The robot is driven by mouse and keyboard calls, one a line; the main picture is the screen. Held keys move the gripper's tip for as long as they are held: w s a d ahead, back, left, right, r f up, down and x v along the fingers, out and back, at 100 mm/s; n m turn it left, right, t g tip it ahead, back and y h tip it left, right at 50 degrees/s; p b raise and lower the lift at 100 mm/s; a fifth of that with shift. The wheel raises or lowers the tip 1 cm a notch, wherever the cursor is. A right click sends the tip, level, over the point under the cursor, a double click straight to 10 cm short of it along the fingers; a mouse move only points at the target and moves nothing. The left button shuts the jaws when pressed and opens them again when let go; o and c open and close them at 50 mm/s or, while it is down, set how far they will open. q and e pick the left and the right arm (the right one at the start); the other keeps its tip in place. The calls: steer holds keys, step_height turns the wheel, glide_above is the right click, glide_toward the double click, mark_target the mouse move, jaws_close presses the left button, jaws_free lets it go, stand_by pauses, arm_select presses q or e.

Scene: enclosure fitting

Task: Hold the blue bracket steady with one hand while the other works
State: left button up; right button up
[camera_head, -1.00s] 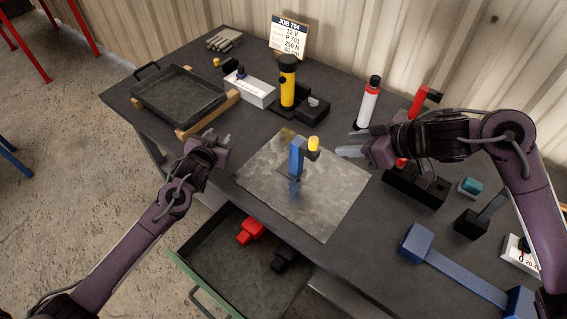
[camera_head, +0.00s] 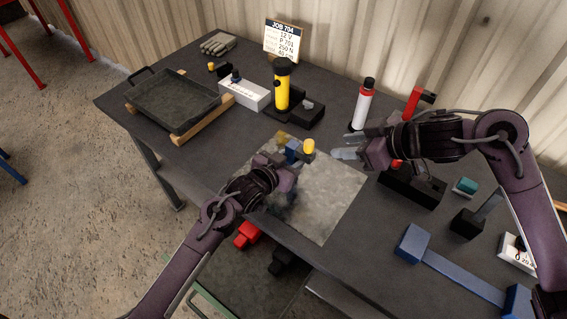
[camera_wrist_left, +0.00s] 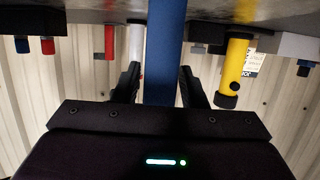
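The blue bracket (camera_head: 292,146) stands on the metal plate (camera_head: 335,190); a grey piece with a yellow cap (camera_head: 308,146) is at its top. My left gripper (camera_head: 287,163) is at the bracket and hides its lower part. In the left wrist view the blue upright (camera_wrist_left: 164,50) runs between the two fingers of my left gripper (camera_wrist_left: 159,80), which are apart, with a visible gap at least on the left side. My right gripper (camera_head: 347,146) is to the right of the bracket, fingers apart with nothing between them.
A red-and-white bottle (camera_head: 363,104) stands just behind my right gripper. A yellow-and-black cylinder (camera_head: 282,88) stands behind the plate. A dark tray (camera_head: 135,90) is at left. An open drawer (camera_head: 235,270) below holds a red part (camera_head: 246,234). A long blue part (camera_head: 455,270) lies at right.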

arm_select(q)
steer(key=shift+x, duration=1.05)
